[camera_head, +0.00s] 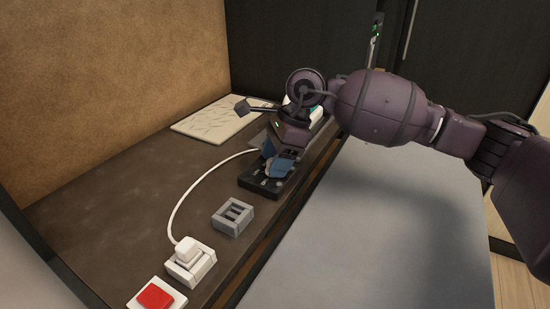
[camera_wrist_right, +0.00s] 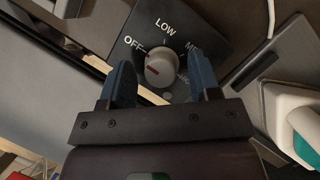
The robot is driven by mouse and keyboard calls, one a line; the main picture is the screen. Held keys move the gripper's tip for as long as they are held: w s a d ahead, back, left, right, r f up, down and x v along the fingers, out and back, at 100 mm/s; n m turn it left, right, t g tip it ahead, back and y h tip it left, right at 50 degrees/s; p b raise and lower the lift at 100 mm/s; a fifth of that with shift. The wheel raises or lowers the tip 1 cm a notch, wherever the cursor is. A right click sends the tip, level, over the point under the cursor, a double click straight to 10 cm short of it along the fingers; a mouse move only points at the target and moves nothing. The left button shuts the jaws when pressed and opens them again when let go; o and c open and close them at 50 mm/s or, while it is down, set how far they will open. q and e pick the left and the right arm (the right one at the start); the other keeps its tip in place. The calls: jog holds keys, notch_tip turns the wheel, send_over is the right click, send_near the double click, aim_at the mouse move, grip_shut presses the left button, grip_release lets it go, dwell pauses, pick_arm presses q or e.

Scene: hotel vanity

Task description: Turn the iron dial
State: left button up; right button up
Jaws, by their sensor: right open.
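The iron dial (camera_wrist_right: 161,68) is a round grey knob with a red mark, on a black plate (camera_wrist_right: 215,35) lettered OFF, LOW and a partly covered M-word. The red mark lies on the dial's left side, towards OFF. My right gripper (camera_wrist_right: 159,60) is open, its blue fingers on either side of the dial; I cannot tell whether they touch it. In the head view the right gripper (camera_head: 279,165) is over the black plate (camera_head: 257,185) and hides the dial. A white and teal body, probably the iron (camera_wrist_right: 300,125), shows at the right wrist view's edge. My left gripper is not in view.
On the dark counter (camera_head: 110,190) stand a grey slotted block (camera_head: 233,216), a white plug on a white socket (camera_head: 190,262) with a white cord, and a red button (camera_head: 155,296). A pale patterned tile (camera_head: 215,117) lies at the back. The counter's left part is bare.

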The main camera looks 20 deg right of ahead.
jog(key=c, duration=0.9)
